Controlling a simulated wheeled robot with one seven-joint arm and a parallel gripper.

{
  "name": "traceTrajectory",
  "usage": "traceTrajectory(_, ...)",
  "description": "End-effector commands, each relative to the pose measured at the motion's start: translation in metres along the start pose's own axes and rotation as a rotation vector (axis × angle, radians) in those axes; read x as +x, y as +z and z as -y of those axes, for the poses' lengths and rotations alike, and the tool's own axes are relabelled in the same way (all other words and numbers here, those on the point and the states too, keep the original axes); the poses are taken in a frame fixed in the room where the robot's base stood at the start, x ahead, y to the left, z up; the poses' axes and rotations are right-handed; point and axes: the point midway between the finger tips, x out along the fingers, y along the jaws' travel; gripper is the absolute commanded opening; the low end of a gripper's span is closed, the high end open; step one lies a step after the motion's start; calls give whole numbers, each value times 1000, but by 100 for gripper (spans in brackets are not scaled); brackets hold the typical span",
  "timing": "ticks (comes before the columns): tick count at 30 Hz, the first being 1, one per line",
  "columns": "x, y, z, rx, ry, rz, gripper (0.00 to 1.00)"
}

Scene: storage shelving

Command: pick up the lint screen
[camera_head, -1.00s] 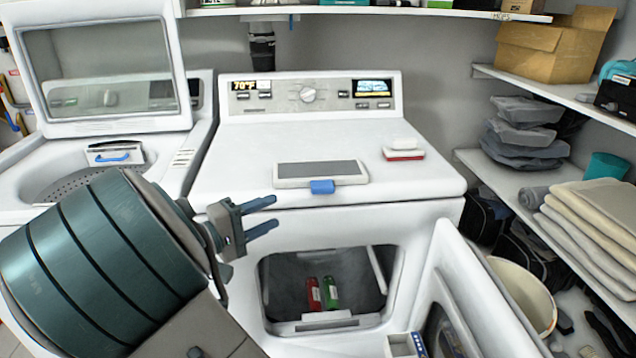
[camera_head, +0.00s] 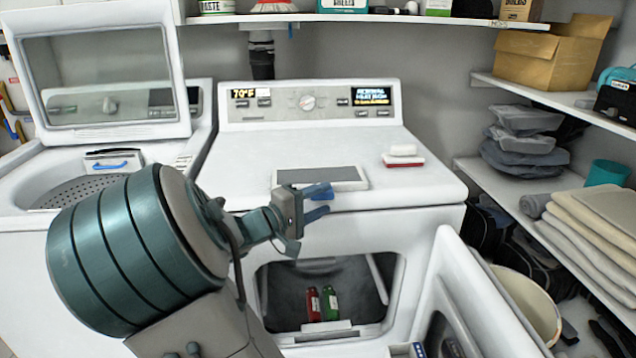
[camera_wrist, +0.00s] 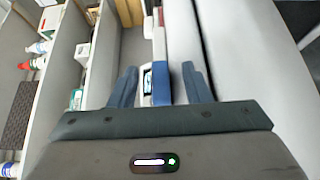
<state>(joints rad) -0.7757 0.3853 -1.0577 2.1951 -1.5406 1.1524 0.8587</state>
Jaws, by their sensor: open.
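The lint screen (camera_head: 320,175) is a flat grey panel in a white frame. It lies on top of the white dryer (camera_head: 420,185), near its front edge. Its blue handle shows in the wrist view (camera_wrist: 161,83), between the two fingers of my gripper (camera_wrist: 159,70). In the head view my gripper (camera_head: 322,202) is at the screen's front edge, and its blue-grey fingers overlap the handle and partly hide it. The fingers are open, with visible space on each side of the handle. Contact cannot be told.
A red and white block (camera_head: 403,157) lies on the dryer top. The open dryer door (camera_head: 470,285) stands out at the lower right. Red (camera_head: 313,304) and green (camera_head: 330,303) bottles are inside the dryer. The washer with raised lid (camera_head: 105,130) is at left; shelves line the right.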

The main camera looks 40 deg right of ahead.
Motion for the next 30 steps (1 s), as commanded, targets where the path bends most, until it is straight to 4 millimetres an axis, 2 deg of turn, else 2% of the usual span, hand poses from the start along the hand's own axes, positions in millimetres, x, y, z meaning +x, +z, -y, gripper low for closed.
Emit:
traceTrajectory(6,1,0,0,0,0,-1,44)
traceTrajectory(7,1,0,0,0,0,-1,41)
traceTrajectory(11,1,0,0,0,0,0,5)
traceTrajectory(12,1,0,0,0,0,-1,0)
traceTrajectory(23,1,0,-3,1,0,-1,0)
traceTrajectory(26,1,0,-8,2,-1,-1,0)
traceTrajectory(30,1,0,-26,5,-2,-1,0)
